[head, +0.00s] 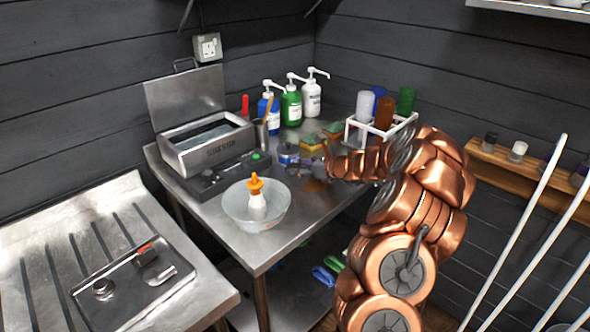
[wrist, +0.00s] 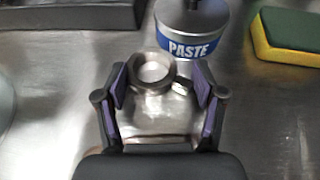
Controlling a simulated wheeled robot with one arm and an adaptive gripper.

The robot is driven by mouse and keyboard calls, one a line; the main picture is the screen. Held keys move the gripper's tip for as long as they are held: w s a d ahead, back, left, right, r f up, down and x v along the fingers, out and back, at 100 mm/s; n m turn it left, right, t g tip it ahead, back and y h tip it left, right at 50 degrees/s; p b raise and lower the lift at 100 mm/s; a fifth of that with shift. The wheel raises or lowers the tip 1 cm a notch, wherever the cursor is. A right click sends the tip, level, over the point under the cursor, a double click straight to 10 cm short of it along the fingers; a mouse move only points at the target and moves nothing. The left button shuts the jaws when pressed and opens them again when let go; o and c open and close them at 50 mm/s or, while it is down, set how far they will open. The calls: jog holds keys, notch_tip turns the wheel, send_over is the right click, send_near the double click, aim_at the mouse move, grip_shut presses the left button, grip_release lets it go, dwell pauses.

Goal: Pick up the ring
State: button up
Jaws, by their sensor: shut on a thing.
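The ring (wrist: 152,72) is a short metal ring with a pale centre. In the wrist view it sits between the purple pads of my gripper (wrist: 158,88), close to the left pad. A small dark metal piece (wrist: 183,88) lies between the ring and the right pad. My gripper is shut on the ring, low over the steel table (wrist: 265,120). In the head view my copper arm reaches in from the right, and I cannot make out the ring there.
A paste tin (wrist: 190,35) stands just beyond the ring. A green and yellow sponge (wrist: 288,36) lies to the right. In the head view, a glass bowl with a small bottle (head: 257,207), pump bottles (head: 291,105) and a white rack (head: 350,137) are around.

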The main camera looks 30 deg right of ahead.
jog(key=shift+r, duration=0.15)
jog(key=shift+r, duration=0.25)
jog(key=r, duration=0.2)
jog(key=shift+s+d+r+b, duration=0.2)
jog(key=shift+s+r+b, duration=0.15)
jog(key=shift+r+b, duration=0.05)
jog(key=s+d, duration=0.1)
jog(key=s, duration=0.3)
jog(key=s+d+r+b, duration=0.1)
jog(key=s+d, duration=0.1)
jog(key=s, duration=0.3)
jog(key=s+d, duration=0.2)
jog(key=s, duration=0.3)
jog(key=shift+s+r+b, duration=0.2)
jog(key=shift+r+b, duration=0.05)
jog(key=shift+b, duration=0.15)
